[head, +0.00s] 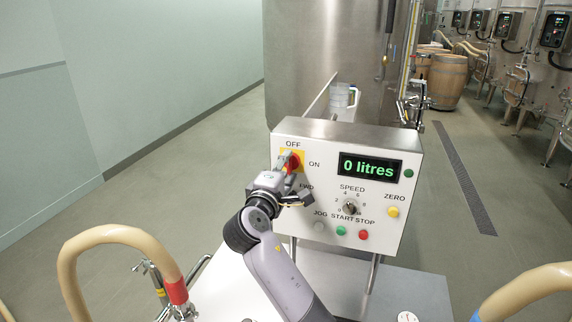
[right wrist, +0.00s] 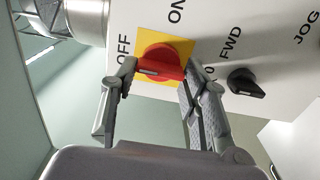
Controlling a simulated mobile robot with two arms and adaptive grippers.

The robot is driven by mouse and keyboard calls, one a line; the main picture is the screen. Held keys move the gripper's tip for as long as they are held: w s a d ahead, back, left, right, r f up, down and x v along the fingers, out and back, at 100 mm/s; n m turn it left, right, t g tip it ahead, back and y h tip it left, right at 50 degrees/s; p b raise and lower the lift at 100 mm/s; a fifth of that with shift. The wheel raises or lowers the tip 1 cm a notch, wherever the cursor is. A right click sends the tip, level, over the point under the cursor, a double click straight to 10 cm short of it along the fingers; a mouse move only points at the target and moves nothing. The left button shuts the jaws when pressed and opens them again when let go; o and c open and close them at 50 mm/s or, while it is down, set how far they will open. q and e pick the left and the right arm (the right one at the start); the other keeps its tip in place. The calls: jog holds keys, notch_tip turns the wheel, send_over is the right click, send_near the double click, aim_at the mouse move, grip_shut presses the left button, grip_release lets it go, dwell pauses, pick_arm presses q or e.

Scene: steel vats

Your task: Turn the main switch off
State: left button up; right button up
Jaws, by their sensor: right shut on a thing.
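The main switch is a red rotary knob (head: 294,162) on a yellow plate, at the upper left of a white control panel (head: 384,225). OFF is printed above it and ON to its right. My right gripper (head: 290,178) is at the switch and partly covers it. In the right wrist view, its two fingers (right wrist: 161,72) are closed on the sides of the red knob (right wrist: 166,54). The knob's grip lies across that view, with its white mark toward the OFF side. My left gripper is not in view.
The panel also has a litre display (head: 370,168) reading 0, a black speed knob (head: 349,207), and several coloured buttons below and beside it. A black FWD selector (right wrist: 245,83) is near the right finger. Beige hoses (head: 120,234) arch in front. A steel vat (head: 320,60) stands behind.

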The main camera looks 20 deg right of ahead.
dwell(0.4)
jog(key=o, duration=1.1)
jog(key=shift+a, duration=0.15)
jog(key=shift+o, duration=0.2)
jog(key=v, duration=0.7)
jog(key=shift+s, duration=0.2)
jog(key=shift+a+f, duration=0.1)
